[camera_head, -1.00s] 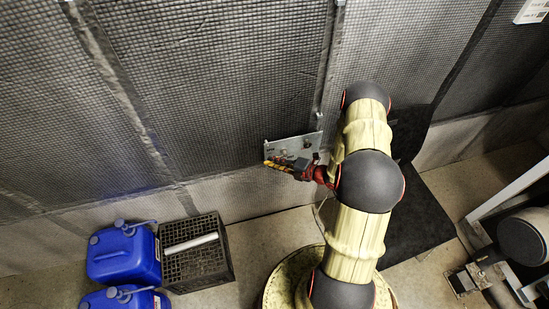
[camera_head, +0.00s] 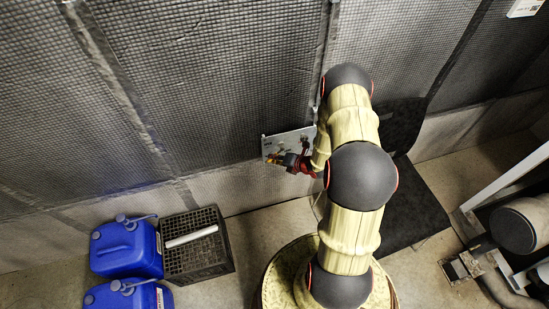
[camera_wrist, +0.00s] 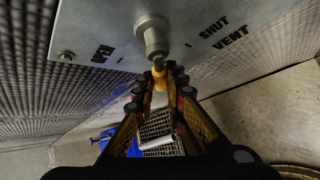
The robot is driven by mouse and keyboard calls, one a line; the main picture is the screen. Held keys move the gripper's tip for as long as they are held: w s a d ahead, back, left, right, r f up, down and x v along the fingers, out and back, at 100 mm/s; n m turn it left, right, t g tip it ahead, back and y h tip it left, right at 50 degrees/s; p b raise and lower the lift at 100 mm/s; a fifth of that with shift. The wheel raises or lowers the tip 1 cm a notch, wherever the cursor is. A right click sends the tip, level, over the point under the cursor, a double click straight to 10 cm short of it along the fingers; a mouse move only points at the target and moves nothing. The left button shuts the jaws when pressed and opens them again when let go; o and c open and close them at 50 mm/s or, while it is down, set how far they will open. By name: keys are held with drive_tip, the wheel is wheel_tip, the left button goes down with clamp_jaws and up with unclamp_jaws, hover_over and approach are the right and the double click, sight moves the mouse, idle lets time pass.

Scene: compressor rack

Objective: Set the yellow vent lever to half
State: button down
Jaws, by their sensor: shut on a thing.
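The yellow vent lever (camera_wrist: 159,74) shows in the wrist view, standing out from a grey pivot (camera_wrist: 152,36) on a metal panel (camera_wrist: 110,22). Its tip is between my fingertips. My gripper (camera_wrist: 161,84) is shut on the lever. The panel carries the word OPEN on the left and the words SHUT and VENT on the right; the lever lies between these marks in the picture. In the head view the panel (camera_head: 283,139) is on the quilted wall, with my gripper (camera_head: 279,159) at its lower part. The lever is too small to make out there.
A black crate (camera_head: 222,262) holding a white tube (camera_head: 191,237) stands on the floor at left, beside blue canisters (camera_head: 125,249). A dark mat (camera_head: 412,215) and pipework (camera_head: 515,232) are at right. Bare floor lies below the panel.

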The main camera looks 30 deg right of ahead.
idle(0.3)
drive_tip(key=c, duration=1.8)
unclamp_jaws()
drive_tip(key=shift+s+r, duration=0.1)
drive_tip(key=v, duration=1.1)
drive_tip(key=shift+s+d+r, duration=0.1)
drive_tip(key=shift+s+r, duration=0.05)
drive_tip(key=shift+s, duration=0.15)
